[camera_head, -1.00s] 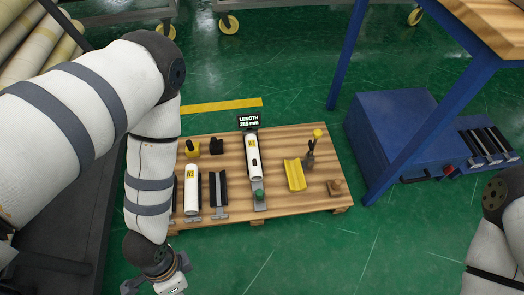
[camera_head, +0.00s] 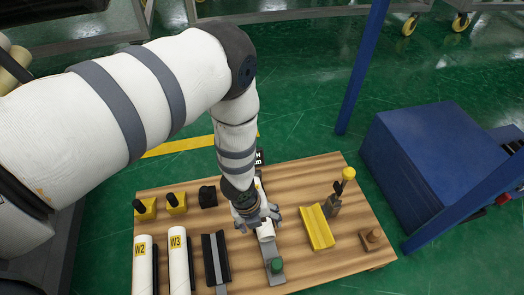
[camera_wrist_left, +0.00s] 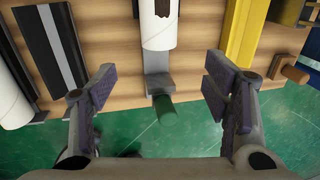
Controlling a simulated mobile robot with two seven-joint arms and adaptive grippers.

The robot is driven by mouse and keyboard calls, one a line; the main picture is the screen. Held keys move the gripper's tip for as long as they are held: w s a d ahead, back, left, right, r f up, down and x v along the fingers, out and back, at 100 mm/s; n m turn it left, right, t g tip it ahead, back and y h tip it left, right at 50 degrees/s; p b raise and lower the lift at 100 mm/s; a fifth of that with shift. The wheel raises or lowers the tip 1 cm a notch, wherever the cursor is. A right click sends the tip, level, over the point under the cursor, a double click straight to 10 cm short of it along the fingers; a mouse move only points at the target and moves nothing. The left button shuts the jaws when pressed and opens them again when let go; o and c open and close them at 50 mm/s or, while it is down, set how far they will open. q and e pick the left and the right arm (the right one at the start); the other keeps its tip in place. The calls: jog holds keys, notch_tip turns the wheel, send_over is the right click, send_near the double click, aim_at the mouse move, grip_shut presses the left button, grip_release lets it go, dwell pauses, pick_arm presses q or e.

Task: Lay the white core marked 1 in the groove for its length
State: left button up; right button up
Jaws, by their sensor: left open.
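A white core (camera_head: 266,231) lies on the grey rail (camera_head: 272,253) of the length gauge; my left arm covers most of it and its mark is hidden. In the left wrist view the core (camera_wrist_left: 158,25) shows a dark patch, with the green knob (camera_wrist_left: 164,108) beyond its near end. My left gripper (camera_head: 257,214) is open over the gauge, its fingers apart on either side of the rail's line, holding nothing. An empty dark groove (camera_head: 209,258) lies left of the gauge. Cores marked W2 (camera_head: 139,270) and W3 (camera_head: 178,265) lie further left. My right gripper is out of view.
A yellow cradle (camera_head: 317,228), a yellow-topped tool (camera_head: 333,204) and a wooden block (camera_head: 373,239) stand right of the gauge. Yellow pieces (camera_head: 147,209) and a black block (camera_head: 208,196) sit along the back of the wooden board. A blue cabinet (camera_head: 425,150) stands to the right.

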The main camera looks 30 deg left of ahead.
aim_at(266, 236)
pick_arm(q)
jog(key=f+b, duration=0.1)
jog(key=f, duration=0.2)
jog(key=w+d+f+b, duration=0.1)
jog(key=f+b, duration=0.1)
jog(key=f, duration=0.2)
jog(key=f+b, duration=0.2)
jog(key=f, duration=0.2)
jog(key=shift+w+d+f, duration=0.15)
jog(key=shift+d+f, duration=0.1)
jog(key=shift+d, duration=0.05)
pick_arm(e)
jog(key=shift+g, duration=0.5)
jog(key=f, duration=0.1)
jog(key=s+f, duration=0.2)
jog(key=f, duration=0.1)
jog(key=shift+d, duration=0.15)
pick_arm(q)
jog(key=shift+r, duration=0.1)
jog(key=shift+c, duration=0.4)
jog(key=c, duration=1.3)
jog(key=shift+d, duration=0.1)
jog(key=shift+s+d, duration=0.35)
jog(key=shift+s, duration=0.05)
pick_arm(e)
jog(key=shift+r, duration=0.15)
